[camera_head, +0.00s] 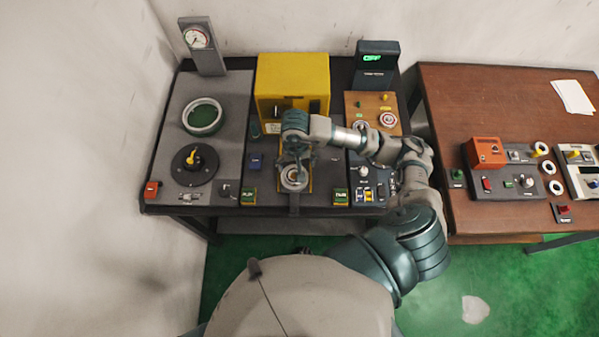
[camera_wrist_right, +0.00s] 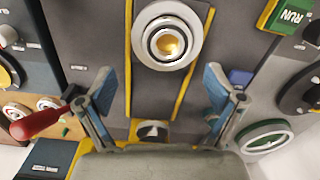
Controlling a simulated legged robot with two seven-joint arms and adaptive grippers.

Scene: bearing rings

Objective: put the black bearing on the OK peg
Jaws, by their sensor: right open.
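My right gripper (camera_head: 293,176) reaches over the middle of the grey bench. In the wrist view the gripper (camera_wrist_right: 158,90) is open, with nothing between its fingers. A round fixture (camera_wrist_right: 168,36) lies just beyond the fingertips, with pale outer rings, a darker ring inside and a gold centre. It also shows under the gripper in the head view (camera_head: 293,181), partly covered. I cannot tell whether its dark ring is the black bearing. No peg label reading OK is legible. My left gripper is out of view.
A yellow machine (camera_head: 292,85) stands behind the gripper. A green-centred ring (camera_head: 203,117) and a black dial (camera_head: 191,162) are on the left. A wooden panel (camera_head: 372,112) is on the right. A red handle (camera_wrist_right: 38,122) is near the left finger in the wrist view.

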